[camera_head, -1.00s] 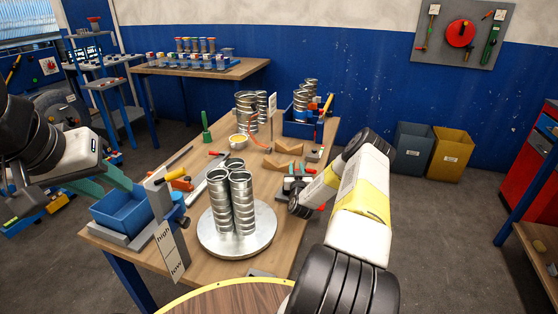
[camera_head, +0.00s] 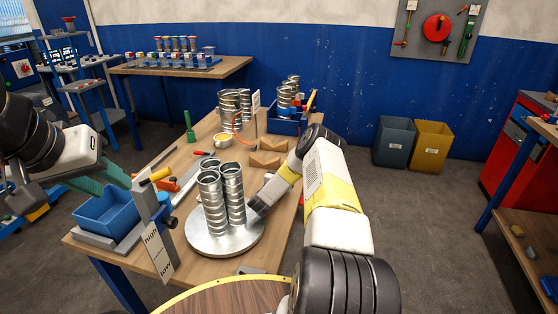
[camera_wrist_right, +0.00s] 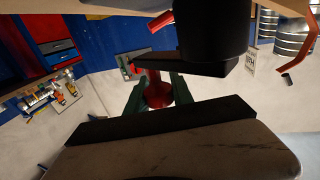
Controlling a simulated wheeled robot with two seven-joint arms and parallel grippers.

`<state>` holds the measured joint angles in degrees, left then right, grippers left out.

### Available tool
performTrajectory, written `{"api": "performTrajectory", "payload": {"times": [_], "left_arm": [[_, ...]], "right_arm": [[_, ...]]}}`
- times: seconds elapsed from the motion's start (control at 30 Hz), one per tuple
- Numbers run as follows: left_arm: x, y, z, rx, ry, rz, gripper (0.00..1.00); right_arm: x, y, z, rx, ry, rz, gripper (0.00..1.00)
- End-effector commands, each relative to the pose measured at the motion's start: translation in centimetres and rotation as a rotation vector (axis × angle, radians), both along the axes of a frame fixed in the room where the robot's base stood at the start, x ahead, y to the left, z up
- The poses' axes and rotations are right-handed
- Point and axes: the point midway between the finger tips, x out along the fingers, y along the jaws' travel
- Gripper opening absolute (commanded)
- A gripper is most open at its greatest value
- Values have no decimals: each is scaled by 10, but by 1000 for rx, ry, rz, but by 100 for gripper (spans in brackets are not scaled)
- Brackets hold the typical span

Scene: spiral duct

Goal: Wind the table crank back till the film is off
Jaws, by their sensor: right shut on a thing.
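Steel spiral ducts (camera_head: 233,195) stand upright in a bundle on the round metal turntable (camera_head: 205,243). I cannot make out clear film on them. My right arm reaches in from the front right, its wrist close to the turntable's right edge; its fingers are hidden in the head view. In the right wrist view my right gripper (camera_wrist_right: 157,97) is shut on a red crank handle (camera_wrist_right: 157,91), its green fingers on either side. A black part (camera_wrist_right: 208,45) sits close above it. My left gripper (camera_head: 103,178) is open and empty, left of the ducts near a blue bin (camera_head: 107,214).
A post with a high/low sign (camera_head: 158,252) stands at the table's front left. Wooden blocks (camera_head: 266,158), more ducts (camera_head: 235,105) and a blue crate (camera_head: 288,122) stand farther back. Grey and yellow bins (camera_head: 432,146) stand at the wall. The floor right of the table is clear.

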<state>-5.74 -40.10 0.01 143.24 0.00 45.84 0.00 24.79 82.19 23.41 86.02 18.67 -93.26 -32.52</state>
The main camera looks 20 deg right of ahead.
Motion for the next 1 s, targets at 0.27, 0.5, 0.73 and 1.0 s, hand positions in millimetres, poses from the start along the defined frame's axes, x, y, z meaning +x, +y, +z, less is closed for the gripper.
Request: {"api": "performTrajectory", "payload": {"times": [0.27,0.5,0.73,1.0], "left_arm": [[0,0,0,0,0,0,36],[0,0,0,0,0,0,36],[0,0,0,0,0,0,36],[0,0,0,0,0,0,36]], "right_arm": [[1,1,1,-1,-2,-3,0],[1,1,1,-1,-2,-3,50],[1,1,1,0,-1,-2,50],[2,1,20,-1,-4,-1,50]]}}
